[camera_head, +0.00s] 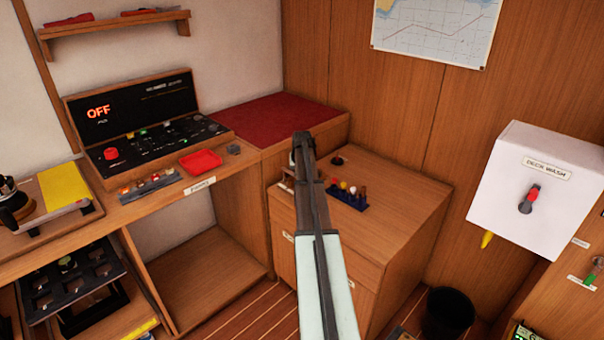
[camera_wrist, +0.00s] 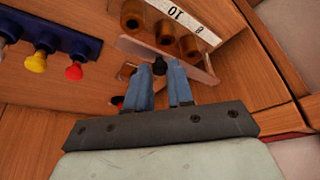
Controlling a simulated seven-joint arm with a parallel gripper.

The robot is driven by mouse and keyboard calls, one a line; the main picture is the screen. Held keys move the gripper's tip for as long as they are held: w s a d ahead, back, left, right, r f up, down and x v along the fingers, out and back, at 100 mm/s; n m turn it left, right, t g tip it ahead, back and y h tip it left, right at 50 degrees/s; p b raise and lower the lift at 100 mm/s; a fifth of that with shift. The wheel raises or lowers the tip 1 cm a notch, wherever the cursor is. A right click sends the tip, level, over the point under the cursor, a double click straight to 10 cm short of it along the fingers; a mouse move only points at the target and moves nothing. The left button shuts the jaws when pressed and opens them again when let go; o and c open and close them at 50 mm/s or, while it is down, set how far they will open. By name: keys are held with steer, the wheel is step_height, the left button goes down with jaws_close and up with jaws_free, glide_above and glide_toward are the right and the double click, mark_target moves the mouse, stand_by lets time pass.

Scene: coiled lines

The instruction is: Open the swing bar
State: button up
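In the wrist view a pale pinkish swing bar (camera_wrist: 190,68) runs across the front of a rack of brown round pegs (camera_wrist: 165,32). The fingers hide part of the bar. In the head view my gripper (camera_head: 303,150) is over the left side of the wooden cabinet top (camera_head: 400,205) and hides most of the rack.
A dark blue rack (camera_head: 345,200) of coloured plugs stands beside my gripper; it also shows in the wrist view (camera_wrist: 60,32). A dark knob (camera_head: 337,160) stands behind it. A white deck wash box (camera_head: 540,170) hangs at the right. The cabinet top's right side is clear.

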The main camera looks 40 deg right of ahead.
jaws_close()
steer(key=shift+a, duration=0.15)
steer(key=w+a+m+g, duration=0.4)
steer(key=w+a+m, duration=0.4)
steer(key=m, duration=0.5)
steer(key=shift+w+a+g+h, duration=0.15)
steer(key=shift+a+g+h, duration=0.25)
steer(key=shift+a, duration=0.9)
steer(key=shift+m, duration=0.3)
steer(key=shift+o, duration=2.2)
jaws_free()
steer(key=shift+r, duration=0.15)
